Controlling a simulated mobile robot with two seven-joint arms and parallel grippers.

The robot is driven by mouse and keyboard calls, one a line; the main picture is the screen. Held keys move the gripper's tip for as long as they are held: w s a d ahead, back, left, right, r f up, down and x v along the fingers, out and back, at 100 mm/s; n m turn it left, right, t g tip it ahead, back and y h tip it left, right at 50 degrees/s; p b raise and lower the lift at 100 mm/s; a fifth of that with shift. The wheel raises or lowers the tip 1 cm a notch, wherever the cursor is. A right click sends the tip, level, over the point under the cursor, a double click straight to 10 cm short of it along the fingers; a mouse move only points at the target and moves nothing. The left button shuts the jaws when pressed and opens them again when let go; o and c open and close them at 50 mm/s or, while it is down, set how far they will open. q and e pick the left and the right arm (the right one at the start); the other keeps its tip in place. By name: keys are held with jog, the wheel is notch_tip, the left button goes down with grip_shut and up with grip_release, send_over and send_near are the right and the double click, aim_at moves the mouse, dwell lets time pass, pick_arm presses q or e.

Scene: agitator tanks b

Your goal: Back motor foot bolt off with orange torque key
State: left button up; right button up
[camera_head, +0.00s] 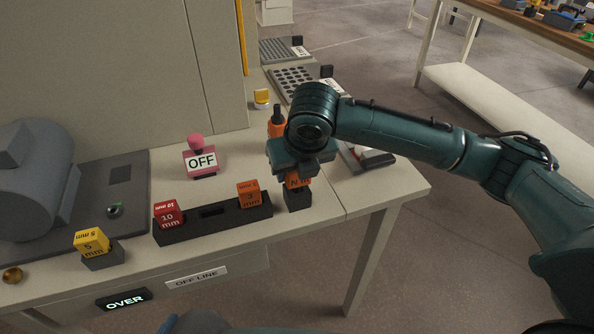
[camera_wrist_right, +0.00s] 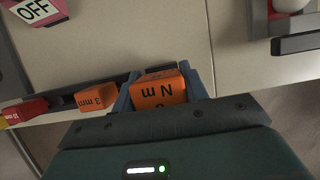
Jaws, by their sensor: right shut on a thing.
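The orange torque key, a block marked "N m" (camera_head: 298,181), stands at or in a small dark holder (camera_head: 297,199) near the bench's front edge. My right gripper (camera_head: 300,163) comes down over it from above and is shut on it. In the right wrist view, the orange block (camera_wrist_right: 161,88) sits between both fingers. Whether it is clear of the holder is hard to tell. The grey motor (camera_head: 40,170) lies at the left on a dark plate (camera_head: 125,168). A small bolt-like part with a green spot (camera_head: 115,210) is on the plate. My left gripper is not in view.
A dark rack (camera_head: 212,222) holds a red 10 mm key (camera_head: 168,213) and an orange 3 mm key (camera_head: 249,192). A yellow 5 mm key (camera_head: 91,240) stands left. A pink OFF tag block (camera_head: 202,160) is behind. An orange upright piece (camera_head: 277,127) shows behind my gripper.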

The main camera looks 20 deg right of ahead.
jog(key=shift+r, duration=0.1)
jog(key=shift+c, duration=0.2)
notch_tip(320, 180, up, 10)
jog(key=shift+f+p, duration=0.1)
jog(key=shift+p, duration=0.6)
jog(key=o, duration=0.5)
grip_shut()
